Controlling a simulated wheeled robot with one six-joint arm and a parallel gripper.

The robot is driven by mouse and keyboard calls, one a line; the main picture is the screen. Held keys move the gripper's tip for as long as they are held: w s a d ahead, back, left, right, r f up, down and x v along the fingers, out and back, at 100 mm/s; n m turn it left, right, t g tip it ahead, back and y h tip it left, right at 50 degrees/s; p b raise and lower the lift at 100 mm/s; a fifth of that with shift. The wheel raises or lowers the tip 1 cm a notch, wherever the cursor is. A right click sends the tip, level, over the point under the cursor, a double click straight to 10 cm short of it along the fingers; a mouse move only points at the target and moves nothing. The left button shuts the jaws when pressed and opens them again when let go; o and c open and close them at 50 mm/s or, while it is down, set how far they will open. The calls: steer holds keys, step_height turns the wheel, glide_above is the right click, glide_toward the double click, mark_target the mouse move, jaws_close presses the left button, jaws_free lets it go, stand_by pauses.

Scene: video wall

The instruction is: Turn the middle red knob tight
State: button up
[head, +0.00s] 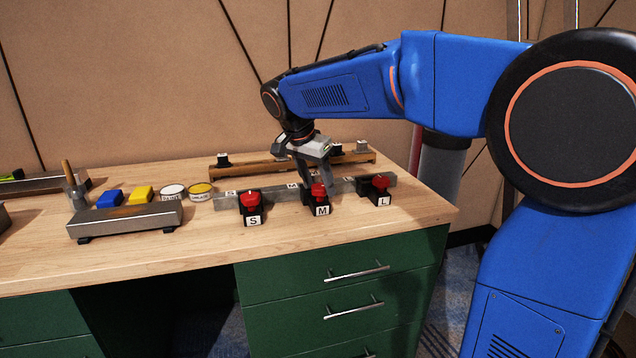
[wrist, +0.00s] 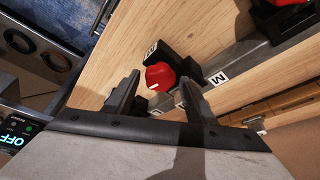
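The middle red knob (head: 319,190) sits on a black block labelled M on the wooden bench top. In the wrist view the red knob (wrist: 160,76) lies between and just beyond the fingertips, with a white mark on its face. My gripper (head: 318,188) is over the middle knob from behind and above. In the wrist view my gripper (wrist: 158,88) has its two fingers spread, with gaps visible beside the knob. Whether a finger touches it I cannot tell.
Red knobs S (head: 251,202) and L (head: 380,184) stand on either side, along a grey metal rail (head: 343,187). A wooden rack (head: 255,166) lies behind. Blue (head: 110,198) and yellow (head: 140,195) blocks and two cans stand left. The bench front is clear.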

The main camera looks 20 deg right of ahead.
steer(key=shift+r, duration=0.1)
steer(key=v, duration=1.7)
steer(key=shift+s+a, duration=0.1)
steer(key=shift+s, duration=0.05)
steer(key=s+d+f+n+y, duration=0.1)
steer(key=s+d+f+n, duration=0.2)
steer(key=s+f, duration=0.6)
steer(key=s+d+f+n+t+y, duration=0.1)
steer(key=s+d+f+n, duration=0.3)
steer(key=s+f, duration=0.6)
steer(key=s+d+f+n+t+y, duration=0.1)
steer(key=s+d+f+n, duration=0.3)
steer(key=s+f, duration=0.6)
steer(key=shift+s+d+y, duration=0.25)
steer(key=shift+d+y, duration=0.05)
steer(key=shift+d, duration=0.7)
